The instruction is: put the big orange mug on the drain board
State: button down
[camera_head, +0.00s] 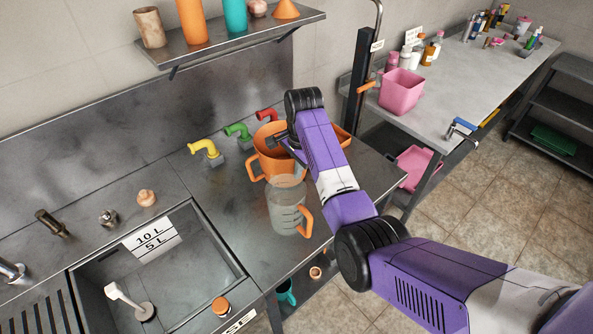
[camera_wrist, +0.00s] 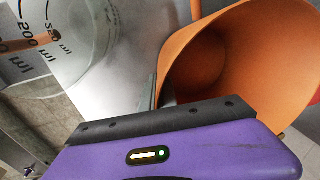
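A big orange mug (camera_head: 262,163) stands on the steel counter right of the sink, partly hidden by my arm. In the wrist view the mug's open mouth (camera_wrist: 240,55) fills the right side, close to my gripper. My gripper (camera_head: 281,138) is at the mug, mostly hidden behind my wrist in the head view. In the wrist view its purple body and dark edge show, but the fingers are not clear, so I cannot tell whether it grips the wall. The slatted drain board (camera_head: 38,312) is at the lower left, left of the sink.
A clear measuring jug (camera_head: 286,208) with an orange handle stands just in front of the mug. Yellow (camera_head: 205,149), green (camera_head: 239,132) and red taps (camera_head: 267,115) stand behind. The sink (camera_head: 222,262) lies between mug and drain board. A shelf (camera_head: 240,40) hangs above.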

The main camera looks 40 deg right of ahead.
jog(key=shift+f, duration=0.4)
jog(key=shift+f, duration=0.1)
jog(key=c, duration=2.1)
grip_release()
jog(key=shift+f, duration=0.1)
jog(key=o, duration=0.5)
jog(key=shift+c, duration=0.2)
notch_tip(320, 180, up, 12)
jog(key=s, duration=0.1)
jog(key=shift+s, duration=0.25)
jog(key=shift+w, duration=0.1)
